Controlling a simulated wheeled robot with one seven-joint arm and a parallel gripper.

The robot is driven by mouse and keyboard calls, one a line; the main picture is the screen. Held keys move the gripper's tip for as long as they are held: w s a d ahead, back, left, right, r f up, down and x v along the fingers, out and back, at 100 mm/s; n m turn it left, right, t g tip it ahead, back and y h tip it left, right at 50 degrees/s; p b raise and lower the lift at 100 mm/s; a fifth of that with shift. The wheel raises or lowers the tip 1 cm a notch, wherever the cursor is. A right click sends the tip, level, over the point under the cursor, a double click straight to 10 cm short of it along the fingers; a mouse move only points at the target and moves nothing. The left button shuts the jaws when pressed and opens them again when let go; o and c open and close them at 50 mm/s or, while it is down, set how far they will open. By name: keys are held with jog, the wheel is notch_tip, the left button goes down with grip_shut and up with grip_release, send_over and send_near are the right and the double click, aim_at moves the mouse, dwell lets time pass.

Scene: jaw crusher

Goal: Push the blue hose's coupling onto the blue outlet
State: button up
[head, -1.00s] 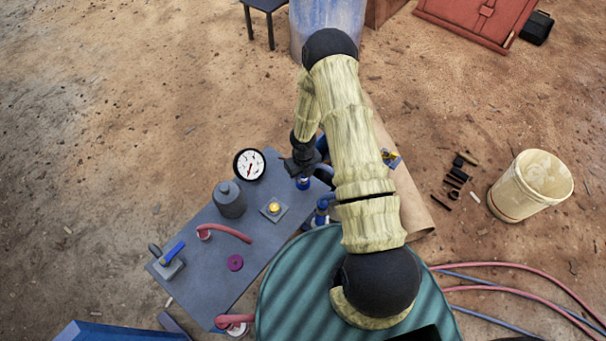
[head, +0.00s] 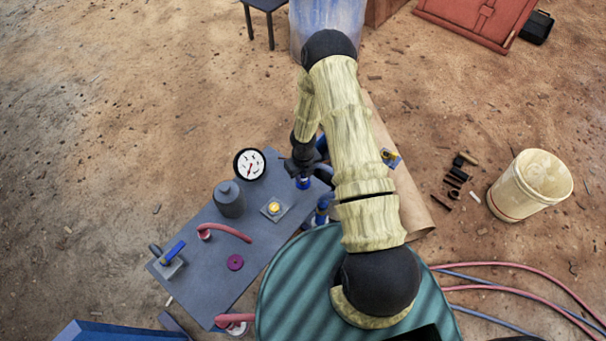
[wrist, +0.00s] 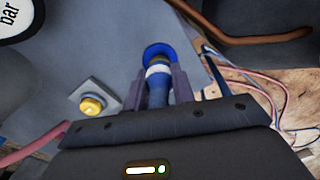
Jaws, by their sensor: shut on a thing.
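The blue outlet (wrist: 157,50) shows as a blue ring on the grey panel (wrist: 110,50), just beyond my fingertips in the wrist view. My gripper (wrist: 160,82) is shut on the blue hose's coupling (wrist: 157,88), with one finger on each side. A pale band (wrist: 158,71) lies between the blue hose end and the blue ring. The coupling appears lined up with the ring, but I cannot tell how far it is seated. In the head view my gripper (head: 303,172) is at the panel's upper right edge, with blue (head: 303,183) showing beneath it.
A green ribbed drum (head: 290,290) stands close below.

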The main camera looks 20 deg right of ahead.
jog(key=shift+f, duration=0.45)
jog(key=o, duration=1)
notch_tip(320, 180, up, 18)
jog(key=shift+f+p, duration=0.25)
jog(key=shift+p, duration=0.65)
